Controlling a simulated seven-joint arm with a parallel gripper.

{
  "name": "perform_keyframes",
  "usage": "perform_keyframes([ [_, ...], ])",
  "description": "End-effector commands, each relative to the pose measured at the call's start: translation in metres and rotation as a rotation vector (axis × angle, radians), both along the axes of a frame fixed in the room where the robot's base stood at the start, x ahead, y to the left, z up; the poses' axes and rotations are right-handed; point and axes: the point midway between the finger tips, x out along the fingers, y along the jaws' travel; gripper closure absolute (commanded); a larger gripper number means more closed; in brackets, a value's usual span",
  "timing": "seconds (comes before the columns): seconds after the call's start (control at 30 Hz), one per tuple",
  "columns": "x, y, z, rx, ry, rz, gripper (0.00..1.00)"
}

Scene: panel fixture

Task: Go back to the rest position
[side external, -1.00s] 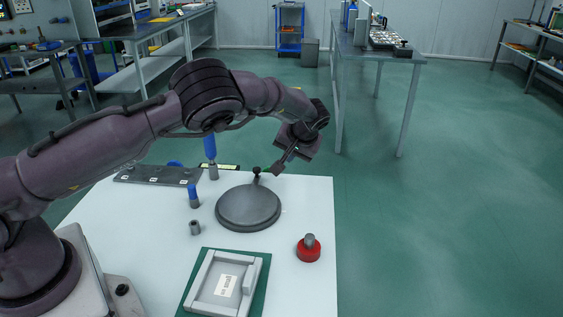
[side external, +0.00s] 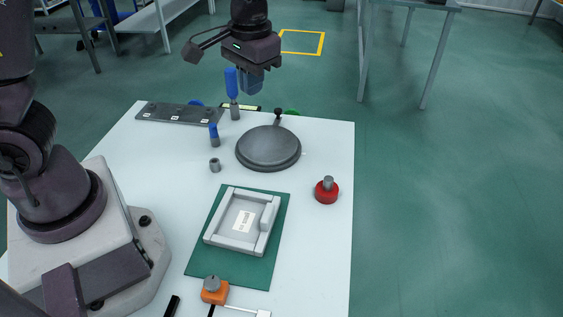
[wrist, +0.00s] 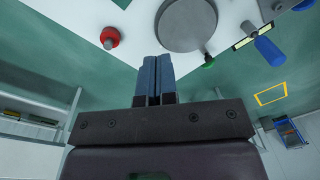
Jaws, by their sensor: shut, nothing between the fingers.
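My gripper (side external: 251,84) is raised above the far edge of the white table (side external: 325,260), pointing down, with its fingers shut and empty. In the wrist view its two blue-grey fingers (wrist: 155,78) lie side by side with nothing between them. The gripper is apart from everything on the table. In the side view it is just above and behind the tall blue-handled tool (side external: 232,85) and the round grey disc (side external: 268,148). The disc also shows beyond the fingertips in the wrist view (wrist: 187,22).
A red knob (side external: 327,190) sits at the table's right. A grey panel fixture (side external: 212,232) rests on a green mat (side external: 256,272). A grey strip (side external: 180,113), a short blue-handled piece (side external: 214,135), a small nut (side external: 215,165) and an orange block (side external: 214,291) are also there. Air above is clear.

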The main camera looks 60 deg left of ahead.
Motion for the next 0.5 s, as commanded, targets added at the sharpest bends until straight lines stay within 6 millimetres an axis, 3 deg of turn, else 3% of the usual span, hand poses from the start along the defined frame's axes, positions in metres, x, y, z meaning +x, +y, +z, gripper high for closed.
perform_keyframes([
  [0.03, -0.017, -0.005, 0.016, -0.032, -0.030, -0.029, 1.00],
  [0.2, -0.068, -0.019, 0.051, -0.087, -0.122, -0.134, 1.00],
  [0.5, -0.141, -0.028, 0.087, -0.057, -0.338, -0.229, 1.00],
])
